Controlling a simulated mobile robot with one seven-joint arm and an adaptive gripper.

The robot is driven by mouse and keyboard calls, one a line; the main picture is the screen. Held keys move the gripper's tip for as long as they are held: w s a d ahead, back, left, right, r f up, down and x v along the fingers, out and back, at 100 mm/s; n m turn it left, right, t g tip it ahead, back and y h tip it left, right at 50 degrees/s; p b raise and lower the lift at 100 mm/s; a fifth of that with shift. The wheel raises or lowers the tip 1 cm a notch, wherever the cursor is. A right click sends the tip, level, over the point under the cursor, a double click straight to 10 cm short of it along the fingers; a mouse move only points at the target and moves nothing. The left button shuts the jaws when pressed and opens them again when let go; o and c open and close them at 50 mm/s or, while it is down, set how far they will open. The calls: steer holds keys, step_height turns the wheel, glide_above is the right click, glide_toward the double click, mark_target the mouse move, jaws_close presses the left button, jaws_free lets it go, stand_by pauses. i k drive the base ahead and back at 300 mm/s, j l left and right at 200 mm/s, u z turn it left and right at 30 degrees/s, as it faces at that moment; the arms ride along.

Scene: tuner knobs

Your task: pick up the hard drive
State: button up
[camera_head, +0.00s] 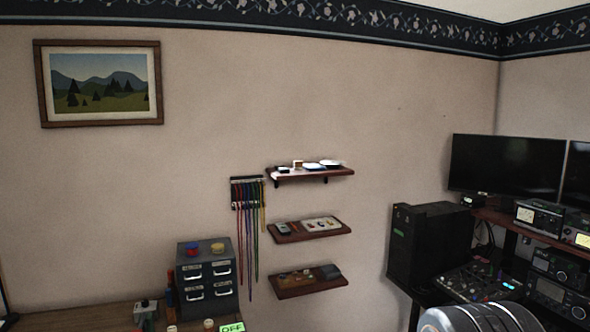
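I cannot pick out the hard drive for certain; the small items on the wall shelves are too small to tell. A dark grey box-like item (328,271) lies at the right end of the lowest shelf (311,289). A small dark item (283,170) sits at the left of the top shelf (340,172), beside white pieces. Flat light items (320,224) and small dark ones (282,228) lie on the middle shelf (338,232). My gripper is not in view.
Coloured cables (251,225) hang from a rack left of the shelves. A grey drawer cabinet (207,278) stands on a wooden desk (95,320). A black computer tower (425,250), monitor (507,165) and radio gear (540,217) fill the right. The wall around the shelves is mostly bare.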

mark_target(311, 167)
steer(key=i+l+u, duration=0.25)
steer(key=i+l, duration=0.6)
steer(key=i, duration=0.15)
steer(key=i+l+u, duration=0.25)
steer(key=i+l, duration=0.65)
steer(key=l, duration=0.1)
